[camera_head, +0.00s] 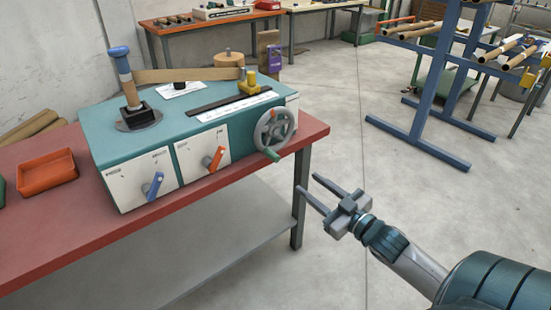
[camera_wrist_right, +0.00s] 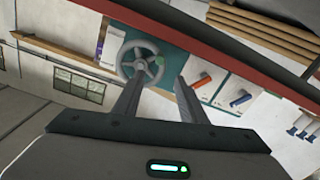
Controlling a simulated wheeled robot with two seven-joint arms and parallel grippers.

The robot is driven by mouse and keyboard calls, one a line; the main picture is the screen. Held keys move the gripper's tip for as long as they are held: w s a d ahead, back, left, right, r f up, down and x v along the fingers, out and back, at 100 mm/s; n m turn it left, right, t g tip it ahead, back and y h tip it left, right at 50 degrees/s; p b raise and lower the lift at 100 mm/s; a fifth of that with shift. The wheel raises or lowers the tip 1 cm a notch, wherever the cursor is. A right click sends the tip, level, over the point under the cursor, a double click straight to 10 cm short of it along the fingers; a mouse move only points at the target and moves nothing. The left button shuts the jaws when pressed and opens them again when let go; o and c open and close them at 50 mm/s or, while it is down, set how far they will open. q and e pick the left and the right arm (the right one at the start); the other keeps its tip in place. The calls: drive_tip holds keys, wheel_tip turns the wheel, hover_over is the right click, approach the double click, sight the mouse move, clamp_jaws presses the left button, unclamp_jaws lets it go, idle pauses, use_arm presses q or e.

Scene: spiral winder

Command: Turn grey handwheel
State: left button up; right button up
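The grey handwheel (camera_head: 274,129) is on the right end of the front face of the teal winder (camera_head: 120,175). A green handle (camera_head: 271,154) sticks out at its lower rim. In the right wrist view the handwheel (camera_wrist_right: 141,62) shows beyond my finger tips, with the green handle (camera_wrist_right: 160,60) at its right. My right gripper (camera_head: 324,191) is open and empty, in front of the table's right end, below and to the right of the handwheel and apart from it. It also shows open in the right wrist view (camera_wrist_right: 158,82). My left gripper is not in view.
The winder stands on a red table (camera_head: 60,222). An orange lever (camera_head: 214,159) and a blue lever (camera_head: 153,185) are left of the handwheel. An orange tray (camera_head: 46,174) lies at the left. A blue rack (camera_head: 425,97) stands behind at right. The floor around my gripper is clear.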

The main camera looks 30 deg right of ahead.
approach(278, 160)
drive_tip(key=w, duration=0.7)
drive_tip(key=w+a+p, duration=0.1)
drive_tip(key=w, duration=0.1)
drive_tip(key=shift+w+r, duration=0.15)
drive_tip(key=shift+w, duration=0.8)
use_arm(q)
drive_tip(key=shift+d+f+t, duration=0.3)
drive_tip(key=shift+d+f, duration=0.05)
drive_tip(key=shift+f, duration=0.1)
use_arm(e)
drive_tip(key=shift+w, duration=0.1)
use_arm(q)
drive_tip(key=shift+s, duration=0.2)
use_arm(e)
clamp_jaws()
